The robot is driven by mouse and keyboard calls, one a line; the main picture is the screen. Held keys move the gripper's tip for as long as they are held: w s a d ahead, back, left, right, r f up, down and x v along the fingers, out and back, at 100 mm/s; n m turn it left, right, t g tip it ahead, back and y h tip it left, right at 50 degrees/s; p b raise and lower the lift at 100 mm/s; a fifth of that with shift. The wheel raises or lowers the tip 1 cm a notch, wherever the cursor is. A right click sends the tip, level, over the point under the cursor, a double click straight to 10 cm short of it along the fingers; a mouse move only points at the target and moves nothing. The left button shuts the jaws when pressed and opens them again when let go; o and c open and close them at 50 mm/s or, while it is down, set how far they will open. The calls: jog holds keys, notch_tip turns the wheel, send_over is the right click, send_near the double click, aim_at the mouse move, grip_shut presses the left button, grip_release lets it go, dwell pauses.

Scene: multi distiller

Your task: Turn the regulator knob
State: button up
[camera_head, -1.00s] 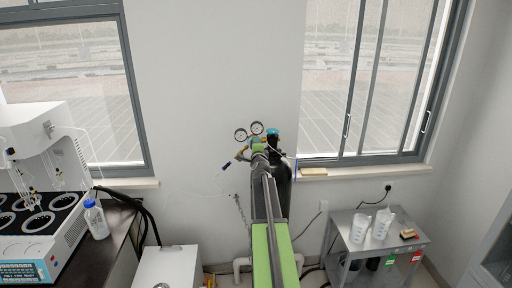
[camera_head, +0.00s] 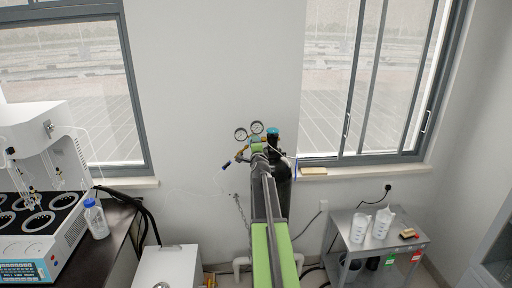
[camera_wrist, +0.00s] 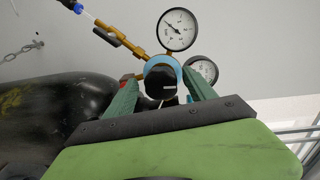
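The regulator knob (camera_wrist: 162,82) is black with a white mark. It sits in front of a light-blue ring (camera_wrist: 165,62) on the brass regulator. My gripper (camera_wrist: 160,82) has two green fingers, one on each side of the knob, with a visible gap on both sides. It is open and holds nothing. In the head view my gripper (camera_head: 258,149) is at the regulator, beside the gas cylinder (camera_head: 284,180), and the knob is hidden there. Two round gauges (camera_wrist: 177,29) stand above and to the right of the knob.
The dark cylinder (camera_wrist: 50,112) fills the left of the wrist view. A brass outlet with a tube (camera_wrist: 118,36) runs up-left of the knob. A metal cart (camera_head: 378,240) with beakers stands to the right, and a bench with a distiller (camera_head: 40,220) to the left.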

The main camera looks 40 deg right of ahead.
jog(key=p+v, duration=0.1)
jog(key=v, duration=1.6)
jog(key=shift+s, duration=0.2)
